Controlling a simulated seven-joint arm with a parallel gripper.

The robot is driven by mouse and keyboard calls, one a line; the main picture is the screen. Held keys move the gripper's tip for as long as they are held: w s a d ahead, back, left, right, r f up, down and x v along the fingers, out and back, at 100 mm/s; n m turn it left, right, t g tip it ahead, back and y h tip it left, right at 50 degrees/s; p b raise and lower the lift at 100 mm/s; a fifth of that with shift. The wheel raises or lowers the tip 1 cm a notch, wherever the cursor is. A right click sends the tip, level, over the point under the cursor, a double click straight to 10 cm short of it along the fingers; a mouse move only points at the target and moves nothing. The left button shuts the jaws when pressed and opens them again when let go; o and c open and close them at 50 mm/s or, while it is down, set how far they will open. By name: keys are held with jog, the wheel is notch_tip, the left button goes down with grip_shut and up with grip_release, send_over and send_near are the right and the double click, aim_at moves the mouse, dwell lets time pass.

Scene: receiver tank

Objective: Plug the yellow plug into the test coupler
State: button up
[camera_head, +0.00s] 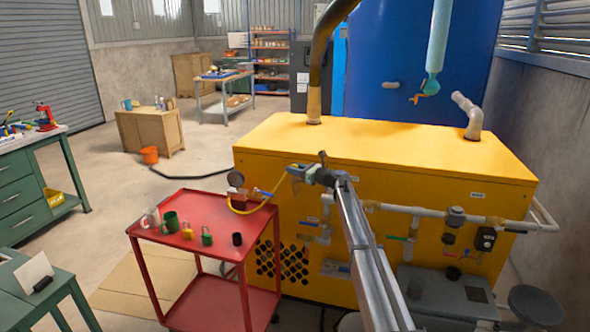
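My gripper (299,173) is in front of the yellow cabinet, above the right side of the red cart. It is small here, and I cannot tell whether its fingers are open or shut. A thin yellow hose (238,211) loops up from the gauge on the cart toward my gripper. Its upper end is at or beside the fingers; no separate yellow plug can be made out there. A round gauge (236,178) stands on a red block (240,194) at the cart's back edge. A small blue fitting (261,192) beside it may be the test coupler, but this is unclear.
The red cart (205,198) carries several mugs or locks: grey, green, yellow and black. The yellow cabinet (385,143) fills the centre, with pipes and valves (415,212) on its front. A grey box (445,293) stands low at right. Floor left of the cart is mostly open.

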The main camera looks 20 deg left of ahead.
jog(key=o, duration=0.4)
jog(key=shift+d, duration=0.1)
jog(key=v, duration=1.3)
jog(key=shift+s+d+r, duration=0.1)
jog(key=shift+s+d, duration=0.05)
jog(key=shift+d, duration=0.15)
